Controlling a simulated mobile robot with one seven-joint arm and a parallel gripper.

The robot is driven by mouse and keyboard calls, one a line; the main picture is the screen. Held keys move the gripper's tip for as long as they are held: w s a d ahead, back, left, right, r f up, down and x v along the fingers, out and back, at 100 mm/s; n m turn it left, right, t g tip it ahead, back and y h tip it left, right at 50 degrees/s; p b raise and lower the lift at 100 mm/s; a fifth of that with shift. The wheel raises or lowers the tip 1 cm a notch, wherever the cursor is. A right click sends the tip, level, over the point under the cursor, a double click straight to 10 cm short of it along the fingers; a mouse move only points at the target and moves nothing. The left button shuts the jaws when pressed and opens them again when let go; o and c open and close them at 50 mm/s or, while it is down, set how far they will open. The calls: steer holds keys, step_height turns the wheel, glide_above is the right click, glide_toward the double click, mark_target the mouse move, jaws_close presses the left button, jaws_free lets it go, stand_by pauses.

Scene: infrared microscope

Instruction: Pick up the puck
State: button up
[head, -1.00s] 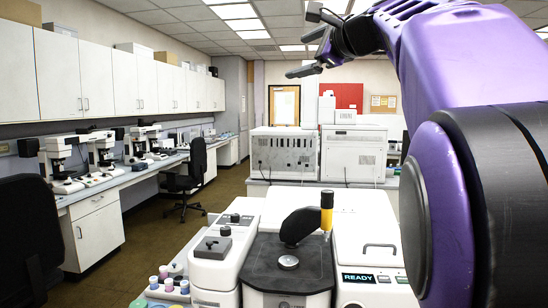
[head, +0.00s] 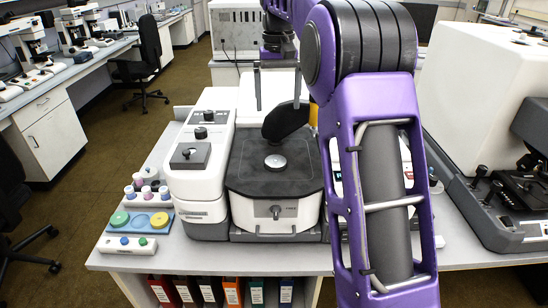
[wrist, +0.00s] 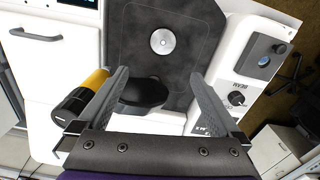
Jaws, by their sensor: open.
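The silver round disc (head: 275,161), which looks like the puck, lies flat on the dark stage plate (head: 300,180) of the white microscope. In the wrist view the disc (wrist: 163,41) is ahead of the fingers, roughly centred between them and apart from both. My gripper (wrist: 160,75) is open and empty, above the microscope. The black microscope head (wrist: 144,92) shows between my fingers in the wrist view.
A yellow-and-black cylinder (wrist: 85,95) stands close to my left finger. Left of the stage are a control unit with knobs (head: 201,150) and a blue tray (head: 112,229) with green and yellow discs. Another large instrument (head: 470,110) stands at the right.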

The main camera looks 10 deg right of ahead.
steer(key=b, duration=0.1)
glide_above(276, 160)
steer(key=f, duration=1.1)
steer(key=shift+w+d+f, duration=0.15)
steer(key=shift+d, duration=0.05)
steer(key=f, duration=0.4)
steer(key=shift+s+a+f, duration=0.15)
steer(key=shift+s+a, duration=0.15)
steer(key=shift+f, duration=0.45)
steer(key=shift+w, duration=0.1)
jaws_close()
